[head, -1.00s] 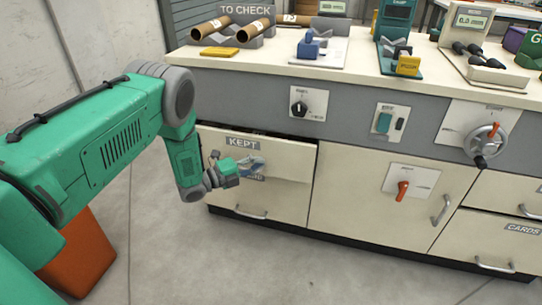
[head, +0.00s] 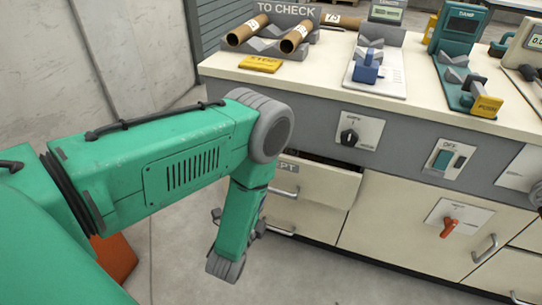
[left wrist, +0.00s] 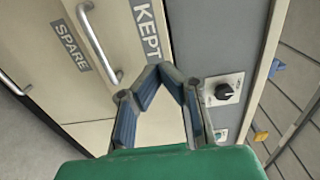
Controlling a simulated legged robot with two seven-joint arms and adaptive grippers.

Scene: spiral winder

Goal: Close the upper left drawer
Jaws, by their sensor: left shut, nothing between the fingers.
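The upper left drawer, labelled KEPT, has a cream front (head: 325,183) and stands partly out of the cabinet, with a dark gap along its top. My left forearm covers part of its front and label in the head view. In the left wrist view the KEPT label (left wrist: 147,28) and the drawer's bar handle (left wrist: 97,42) show. My left gripper (left wrist: 164,70) is shut and empty, in front of the cabinet near the drawer's label end. Contact with the drawer cannot be told. My right gripper is not in view.
A lower drawer labelled SPARE (left wrist: 70,47) is below. A black knob (head: 349,137) sits on the grey panel above. The bench top (head: 330,88) holds a TO CHECK rack with brown tubes (head: 246,30), a yellow block (head: 260,64) and gauges. The floor left of the cabinet is clear.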

